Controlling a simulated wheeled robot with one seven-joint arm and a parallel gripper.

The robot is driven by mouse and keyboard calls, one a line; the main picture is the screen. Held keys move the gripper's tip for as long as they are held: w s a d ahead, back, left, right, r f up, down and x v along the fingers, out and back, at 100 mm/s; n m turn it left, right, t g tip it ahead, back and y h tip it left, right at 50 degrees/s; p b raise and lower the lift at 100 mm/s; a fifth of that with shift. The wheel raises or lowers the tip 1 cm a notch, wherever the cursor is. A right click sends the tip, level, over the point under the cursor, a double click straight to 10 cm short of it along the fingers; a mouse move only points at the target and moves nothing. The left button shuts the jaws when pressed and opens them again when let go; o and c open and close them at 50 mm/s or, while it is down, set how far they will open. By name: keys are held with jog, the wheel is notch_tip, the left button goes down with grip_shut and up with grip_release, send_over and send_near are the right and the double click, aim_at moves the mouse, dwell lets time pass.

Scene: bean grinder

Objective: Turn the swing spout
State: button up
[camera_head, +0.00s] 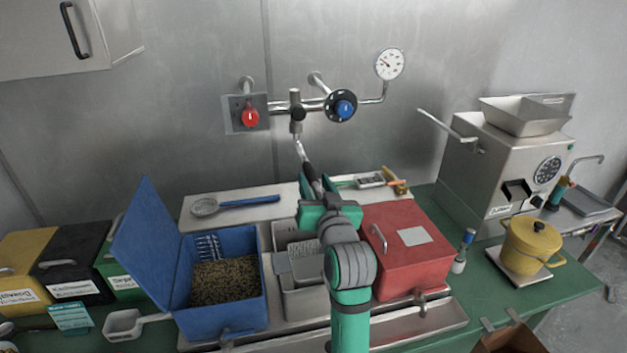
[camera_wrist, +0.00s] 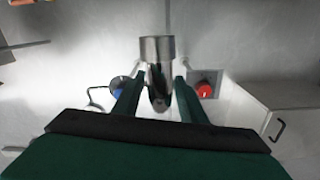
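The swing spout (camera_head: 301,149) is a chrome pipe that hangs from the wall-mounted valve fitting, with a darker lower end. In the wrist view the spout (camera_wrist: 158,75) shows close up, its end between my fingers. My gripper (camera_head: 315,184) is near the lower end of the spout, over the bench. In the wrist view my gripper (camera_wrist: 157,95) is open, one green finger on each side of the spout. Gaps show between the spout and both fingers, so I see no grip on it. My wrist hides part of the area below in the head view.
The red knob (camera_head: 250,117) and blue knob (camera_head: 345,109) flank the fitting, with a gauge (camera_head: 390,64) above right. Below stand an open blue bin (camera_head: 224,320) of beans, a grey container (camera_head: 304,303) and a red box (camera_head: 408,259). The grinder (camera_head: 487,177) is at right.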

jog(key=shift+w+a, duration=0.25)
jog(key=shift+w, duration=0.4)
grip_shut()
